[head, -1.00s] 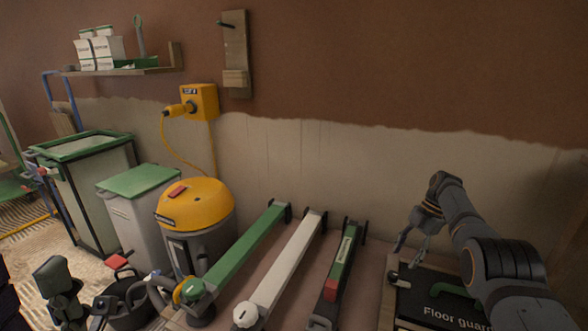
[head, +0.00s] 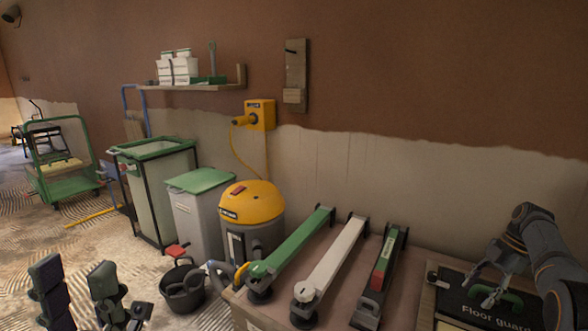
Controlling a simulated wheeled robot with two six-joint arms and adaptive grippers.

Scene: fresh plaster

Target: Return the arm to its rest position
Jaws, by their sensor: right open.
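My right arm (head: 558,262) comes in at the right edge. Its gripper (head: 484,285) is open, with its fingers pointing down and left over the black "Floor guard" case (head: 468,311). Nothing shows between the fingers. Whether they touch the case, I cannot tell. Dark parts of my left arm's end (head: 80,296) stand at the lower left, cut off by the bottom edge.
Green (head: 292,246), white (head: 330,263) and dark (head: 381,270) long tools lie on a bench (head: 403,288) along the wall. Left of it stand a yellow-topped vacuum (head: 250,203), grey bin (head: 195,215), black bucket (head: 183,293) and green cart (head: 66,185). Open floor lies left.

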